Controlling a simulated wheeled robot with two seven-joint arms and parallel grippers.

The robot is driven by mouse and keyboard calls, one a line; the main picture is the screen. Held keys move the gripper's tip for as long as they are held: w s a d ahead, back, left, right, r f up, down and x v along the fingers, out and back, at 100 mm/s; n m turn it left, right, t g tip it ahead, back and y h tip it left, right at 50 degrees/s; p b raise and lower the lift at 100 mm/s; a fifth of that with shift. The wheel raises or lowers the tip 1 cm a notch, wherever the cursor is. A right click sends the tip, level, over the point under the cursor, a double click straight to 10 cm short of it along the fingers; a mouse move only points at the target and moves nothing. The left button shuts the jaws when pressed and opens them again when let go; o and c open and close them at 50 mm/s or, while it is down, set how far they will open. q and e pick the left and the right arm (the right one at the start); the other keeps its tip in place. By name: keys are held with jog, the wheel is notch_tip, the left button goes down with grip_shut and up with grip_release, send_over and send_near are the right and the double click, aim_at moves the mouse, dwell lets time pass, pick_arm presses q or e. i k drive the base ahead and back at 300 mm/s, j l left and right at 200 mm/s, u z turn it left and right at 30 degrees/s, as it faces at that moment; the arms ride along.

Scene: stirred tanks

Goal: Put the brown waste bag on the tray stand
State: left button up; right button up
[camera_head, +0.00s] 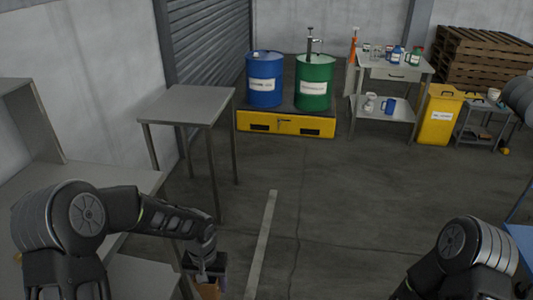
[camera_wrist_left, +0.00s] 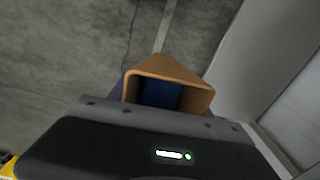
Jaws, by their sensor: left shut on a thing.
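My left gripper (camera_head: 207,272) is low at the bottom of the head view, beside the grey bench at the left. It is shut on a brown thing (camera_head: 208,290), which looks like the brown waste bag; most of it is cut off by the frame's lower edge. In the left wrist view the brown bag (camera_wrist_left: 170,68) shows an open, squared rim with dark blue inside, just beyond the gripper body. The fingertips are hidden there. I cannot tell which surface is the tray stand; a bare grey table (camera_head: 188,104) stands ahead. My right gripper is out of view.
A blue drum (camera_head: 264,85) and a green drum (camera_head: 313,88) stand on a yellow-fronted pallet (camera_head: 285,123). A bench with bottles (camera_head: 391,72), a yellow bin (camera_head: 438,116) and a small grey stand (camera_head: 478,121) are at back right. The middle floor is clear.

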aim_at(192, 104)
jog(key=i, duration=3.95)
jog(key=u, duration=0.35)
